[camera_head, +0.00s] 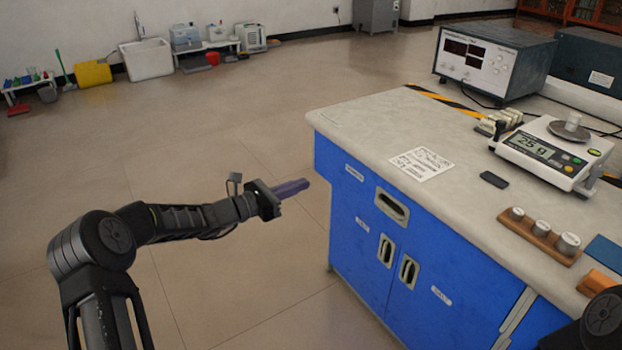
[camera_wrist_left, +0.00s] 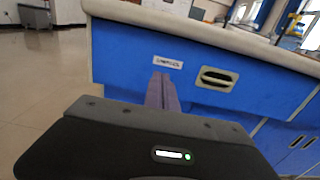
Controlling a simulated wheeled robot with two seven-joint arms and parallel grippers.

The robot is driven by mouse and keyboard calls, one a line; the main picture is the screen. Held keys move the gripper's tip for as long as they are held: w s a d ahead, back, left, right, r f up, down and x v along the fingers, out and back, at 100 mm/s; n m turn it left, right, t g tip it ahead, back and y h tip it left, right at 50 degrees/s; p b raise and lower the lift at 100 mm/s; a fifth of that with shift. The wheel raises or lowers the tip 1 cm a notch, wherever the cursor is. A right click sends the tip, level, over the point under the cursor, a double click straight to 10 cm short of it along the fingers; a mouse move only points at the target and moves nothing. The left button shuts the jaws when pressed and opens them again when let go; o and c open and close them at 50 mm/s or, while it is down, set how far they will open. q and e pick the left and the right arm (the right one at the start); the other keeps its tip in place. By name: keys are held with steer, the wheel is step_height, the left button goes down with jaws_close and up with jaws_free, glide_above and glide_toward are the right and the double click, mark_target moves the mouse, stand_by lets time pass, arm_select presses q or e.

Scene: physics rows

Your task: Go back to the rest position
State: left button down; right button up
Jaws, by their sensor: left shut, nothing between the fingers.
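My left gripper (camera_head: 291,188) is stretched out from the left in the head view, off the left side of the blue workbench. Its purple-grey fingers are closed together with nothing between them. In the left wrist view the shut fingers (camera_wrist_left: 161,92) point at the bench's blue front, near a white label and a drawer handle. A gap to the bench shows in the head view. Part of my right arm (camera_head: 603,315) shows at the lower right corner of the head view; its gripper is out of view.
The blue workbench (camera_head: 345,118) holds a balance (camera_head: 550,150) with a small weight on its pan, a wooden weight block (camera_head: 540,236), a paper sheet (camera_head: 421,163), a dark flat object (camera_head: 494,180) and a power supply (camera_head: 490,60). The floor (camera_head: 230,300) left of the bench is clear.

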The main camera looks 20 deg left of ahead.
arm_select(q)
steer(key=shift+s+a, duration=0.1)
stand_by(0.4)
steer(key=s+d+f+m+g+y, duration=0.1)
steer(key=s+f+m+g+y, duration=0.15)
steer(key=f, duration=0.55)
steer(key=s+d+f+m+g+y, duration=0.1)
steer(key=s+f+m+g, duration=0.15)
steer(key=f, duration=0.55)
steer(key=s+d+f+m+g+y, duration=0.2)
steer(key=s+d+f+m+g, duration=0.15)
steer(key=s+f+m, duration=0.55)
steer(key=s+d+f+m+g+y, duration=0.3)
steer(key=s+d+f+m, duration=0.2)
steer(key=s+f, duration=0.8)
steer(key=s+d+r+m+g+h, duration=0.1)
steer(key=s+d+r+m, duration=0.2)
steer(key=s, duration=0.5)
steer(key=s+d+m+g, duration=0.1)
steer(key=s+d+m, duration=0.3)
steer(key=s, duration=0.4)
step_height(320, 180, up, 22)
steer(key=d+p, duration=0.1)
steer(key=p, duration=2.1)
steer(key=shift+s+r, duration=0.2)
steer(key=shift+d+t, duration=0.1)
steer(key=shift+t, duration=0.15)
